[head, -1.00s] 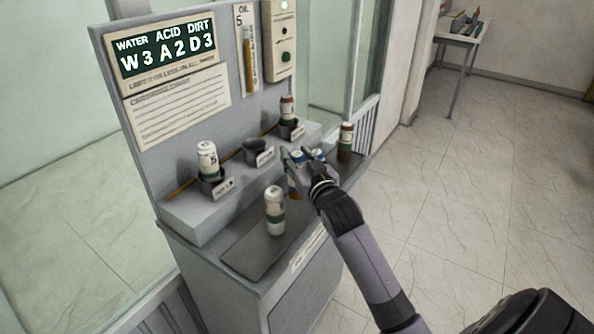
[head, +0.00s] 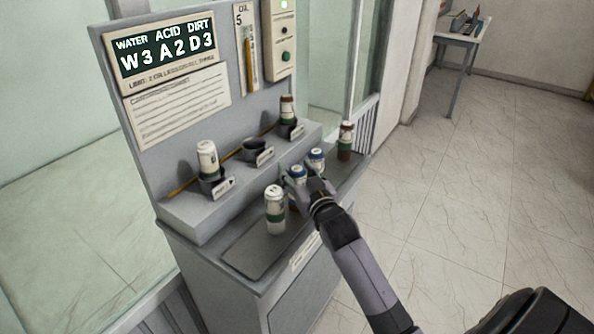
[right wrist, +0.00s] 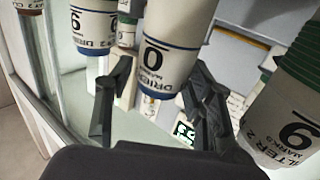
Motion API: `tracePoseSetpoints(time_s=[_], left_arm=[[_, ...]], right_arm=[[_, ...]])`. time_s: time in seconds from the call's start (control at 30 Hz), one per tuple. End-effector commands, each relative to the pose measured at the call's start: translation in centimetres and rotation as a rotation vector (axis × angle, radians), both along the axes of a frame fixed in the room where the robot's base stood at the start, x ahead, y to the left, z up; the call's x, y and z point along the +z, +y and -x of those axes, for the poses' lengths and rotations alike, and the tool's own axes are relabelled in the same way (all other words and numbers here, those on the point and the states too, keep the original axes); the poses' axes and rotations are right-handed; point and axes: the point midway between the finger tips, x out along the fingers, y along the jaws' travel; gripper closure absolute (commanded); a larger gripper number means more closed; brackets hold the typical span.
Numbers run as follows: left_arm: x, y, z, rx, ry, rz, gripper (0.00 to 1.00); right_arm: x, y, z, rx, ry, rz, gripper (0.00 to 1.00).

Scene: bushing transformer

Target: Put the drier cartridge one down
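The drier cartridge (head: 298,175), white with a blue band, stands upright on the front ledge of the grey stand. It also shows in the right wrist view (right wrist: 168,60) with a drier label. My right gripper (head: 297,181) is at this cartridge, with one finger on each side. In the right wrist view its fingers (right wrist: 160,95) look spread, with a gap seen beside the left finger. The cartridge's base is partly hidden in the head view. My left gripper is not in view.
A second blue-banded cartridge (head: 316,158) stands just behind. A green-banded one (head: 275,210) stands in front and a brown one (head: 346,140) at the far end. The upper step has an empty middle cup (head: 258,149) between two filled cups. A display panel (head: 165,52) rises behind.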

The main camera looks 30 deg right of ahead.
Motion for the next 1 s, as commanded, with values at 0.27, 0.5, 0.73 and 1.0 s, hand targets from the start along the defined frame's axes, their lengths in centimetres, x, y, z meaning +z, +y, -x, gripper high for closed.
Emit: tracePoseSetpoints(time_s=[0.27,0.5,0.73,1.0], left_arm=[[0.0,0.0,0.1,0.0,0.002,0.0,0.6],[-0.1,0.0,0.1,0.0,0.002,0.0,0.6],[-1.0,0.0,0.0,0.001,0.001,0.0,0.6],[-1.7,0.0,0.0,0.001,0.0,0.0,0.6]], right_arm=[[0.0,0.0,0.0,0.0,0.0,0.0,0.44],[0.2,0.2,1.0,0.001,0.0,0.0,0.44],[0.0,1.2,5.7,0.001,0.001,-0.001,0.44],[0.1,2.1,10.4,0.0,0.002,-0.001,0.44]])
